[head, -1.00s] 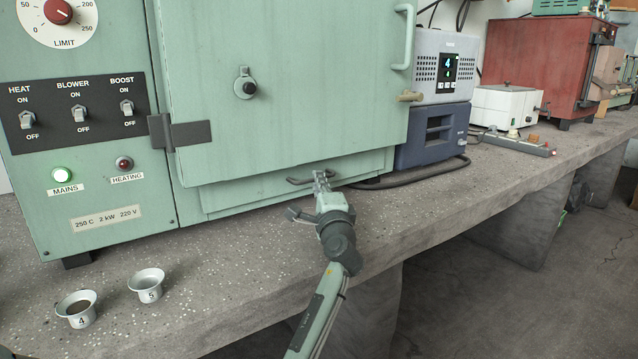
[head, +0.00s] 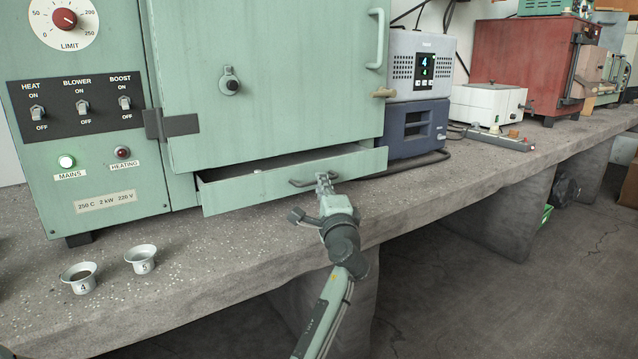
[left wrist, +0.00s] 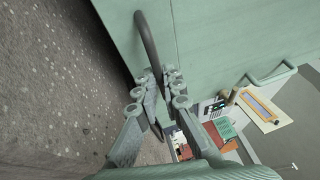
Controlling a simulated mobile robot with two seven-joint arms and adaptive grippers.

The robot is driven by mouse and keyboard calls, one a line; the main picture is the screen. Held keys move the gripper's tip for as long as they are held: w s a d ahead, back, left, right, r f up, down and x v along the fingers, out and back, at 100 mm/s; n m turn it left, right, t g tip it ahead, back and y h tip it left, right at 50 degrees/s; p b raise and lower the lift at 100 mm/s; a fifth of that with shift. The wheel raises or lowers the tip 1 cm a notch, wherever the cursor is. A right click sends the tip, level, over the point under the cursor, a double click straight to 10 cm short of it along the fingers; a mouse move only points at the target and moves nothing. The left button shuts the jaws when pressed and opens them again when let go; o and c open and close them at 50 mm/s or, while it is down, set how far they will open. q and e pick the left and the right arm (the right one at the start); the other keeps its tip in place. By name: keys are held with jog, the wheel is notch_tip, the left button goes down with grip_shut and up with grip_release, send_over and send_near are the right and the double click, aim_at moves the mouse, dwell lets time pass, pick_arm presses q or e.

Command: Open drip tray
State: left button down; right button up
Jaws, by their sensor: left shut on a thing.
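The drip tray (head: 235,190) is the low green drawer under the oven door (head: 265,95). It is partly pulled out, with a dark gap and part of its inside showing above its front panel. Its grey bar handle (head: 300,183) sits at the middle of the front. My left gripper (head: 325,179) is shut on the handle. In the left wrist view the handle (left wrist: 147,40) runs down between the fingertips (left wrist: 160,84). My right gripper is in neither view.
Two small metal cups, marked 4 (head: 80,277) and 5 (head: 141,259), stand on the concrete bench (head: 200,285) at the front left. A blue-grey unit (head: 415,128) and a cable are right of the oven. Bare bench lies before the tray.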

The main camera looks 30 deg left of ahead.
pick_arm(q)
jog(key=s+d, duration=0.3)
jog(key=d, duration=0.5)
jog(key=shift+s+d, duration=0.15)
jog(key=shift+s, duration=0.05)
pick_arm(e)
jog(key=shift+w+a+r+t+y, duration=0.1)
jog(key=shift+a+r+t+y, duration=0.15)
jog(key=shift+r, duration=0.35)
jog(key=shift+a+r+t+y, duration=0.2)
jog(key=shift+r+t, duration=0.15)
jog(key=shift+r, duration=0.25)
pick_arm(q)
jog(key=c, duration=1.6)
grip_release()
jog(key=shift+c, duration=0.2)
